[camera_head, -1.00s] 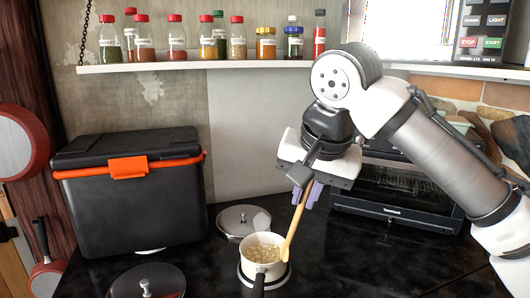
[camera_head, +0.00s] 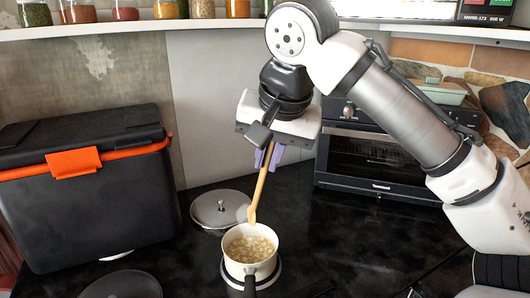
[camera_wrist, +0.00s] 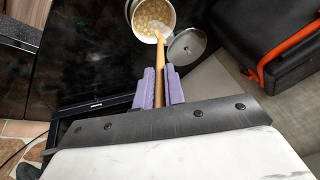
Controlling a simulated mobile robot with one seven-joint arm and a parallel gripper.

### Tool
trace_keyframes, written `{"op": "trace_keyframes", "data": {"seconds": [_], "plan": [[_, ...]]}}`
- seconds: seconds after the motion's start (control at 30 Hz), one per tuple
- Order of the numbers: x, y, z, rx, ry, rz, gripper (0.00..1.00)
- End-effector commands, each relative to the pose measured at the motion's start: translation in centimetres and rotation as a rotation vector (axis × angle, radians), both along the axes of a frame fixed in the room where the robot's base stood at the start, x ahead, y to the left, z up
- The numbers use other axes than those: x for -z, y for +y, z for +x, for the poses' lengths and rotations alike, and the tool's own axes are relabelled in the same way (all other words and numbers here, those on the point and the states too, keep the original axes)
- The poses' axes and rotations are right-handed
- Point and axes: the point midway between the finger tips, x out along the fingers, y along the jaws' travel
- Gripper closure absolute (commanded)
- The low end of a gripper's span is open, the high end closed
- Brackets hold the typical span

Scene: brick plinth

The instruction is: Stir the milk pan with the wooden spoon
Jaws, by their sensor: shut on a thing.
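The milk pan (camera_head: 234,268) is small and white with a dark handle, and holds pale chunky food in liquid (camera_head: 250,248). It also shows at the top of the wrist view (camera_wrist: 172,17). My gripper (camera_head: 265,157) is above and behind the pan, its purple fingers shut on the handle of the wooden spoon (camera_head: 259,188). The fingers also show in the wrist view (camera_wrist: 160,88). The spoon hangs steeply down, slightly tilted. Its head is over the pan's back rim in the head view; I cannot tell whether it touches the rim.
A metal lid (camera_head: 221,207) lies behind the pan and a dark lid (camera_head: 122,285) at the front left. A black cooler box (camera_head: 90,205) with an orange latch stands left. A toaster oven (camera_head: 375,165) is behind right. The black counter right of the pan is clear.

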Motion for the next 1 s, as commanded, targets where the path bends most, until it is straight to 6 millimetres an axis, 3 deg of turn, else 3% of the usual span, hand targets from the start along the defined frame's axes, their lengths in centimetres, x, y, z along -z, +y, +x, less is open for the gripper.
{"op": "trace_keyframes", "data": {"seconds": [0.47,1.0], "plan": [[4.5,-1.0,-2.2,0.002,0.0,-0.002,1.0],[9.3,0.0,-0.1,-0.001,0.001,0.0,1.0]]}}
